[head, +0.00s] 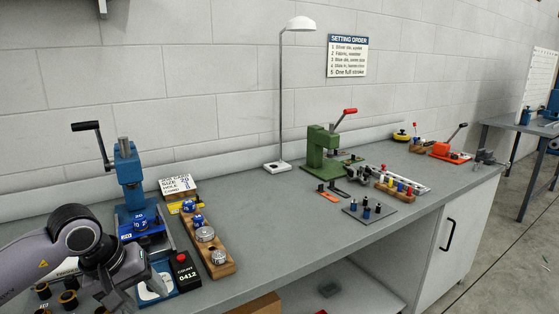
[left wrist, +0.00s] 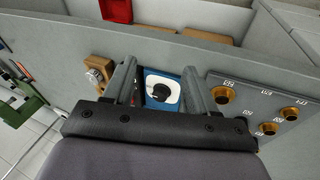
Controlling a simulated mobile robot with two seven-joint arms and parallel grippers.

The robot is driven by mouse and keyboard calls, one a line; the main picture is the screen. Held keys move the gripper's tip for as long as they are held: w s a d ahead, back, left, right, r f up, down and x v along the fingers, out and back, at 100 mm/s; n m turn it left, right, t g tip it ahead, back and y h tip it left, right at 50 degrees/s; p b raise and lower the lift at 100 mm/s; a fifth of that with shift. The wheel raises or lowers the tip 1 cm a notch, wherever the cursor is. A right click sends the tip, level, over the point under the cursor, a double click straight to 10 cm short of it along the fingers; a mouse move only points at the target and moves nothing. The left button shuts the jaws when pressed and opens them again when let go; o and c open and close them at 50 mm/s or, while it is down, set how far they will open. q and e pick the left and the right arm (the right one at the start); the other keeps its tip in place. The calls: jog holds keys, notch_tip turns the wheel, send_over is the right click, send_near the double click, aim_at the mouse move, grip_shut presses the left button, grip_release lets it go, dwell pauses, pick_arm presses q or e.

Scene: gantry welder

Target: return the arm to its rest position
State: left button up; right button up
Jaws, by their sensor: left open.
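My left arm comes in from the left in the head view, with its gripper (head: 150,280) low over the bench front near the blue press. The left wrist view shows the left gripper (left wrist: 160,80) with its two fingers apart and nothing held between them. Beyond and between the fingers is a blue plate with a white pad (left wrist: 154,82) and a small black part on it; whether the fingers touch it I cannot tell. My right gripper is in neither view.
The blue press (head: 128,175) stands close beside the arm. A wooden rack (head: 218,255) of dies and a black counter box (head: 184,272) are just right of the gripper. A green press (head: 320,152) and a lamp (head: 280,167) stand farther right.

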pick_arm(q)
jog(key=s+d+n+t+h, duration=0.1)
jog(key=s+d+n+h, duration=0.3)
jog(key=d+n+h, duration=0.5)
jog(key=s+d+n+h, duration=0.5)
jog(key=d+n+h, duration=0.1)
jog(key=d+n, duration=0.45)
jog(key=w+a+f+n+t+y, duration=0.1)
jog(key=a+f+n+t+y, duration=0.4)
jog(key=n, duration=0.9)
jog(key=a+f+n+t+y, duration=0.35)
jog(key=n+t, duration=0.35)
jog(key=n, duration=0.8)
jog(key=s+a+f+n+g+y, duration=0.3)
jog(key=s+f+n, duration=0.3)
jog(key=f+n, duration=0.2)
jog(key=s+a+f+n+g+y, duration=0.3)
jog(key=s+f+n, duration=0.3)
jog(key=f+n, duration=0.2)
jog(key=shift+s+y, duration=0.4)
jog(key=shift+y, duration=0.05)
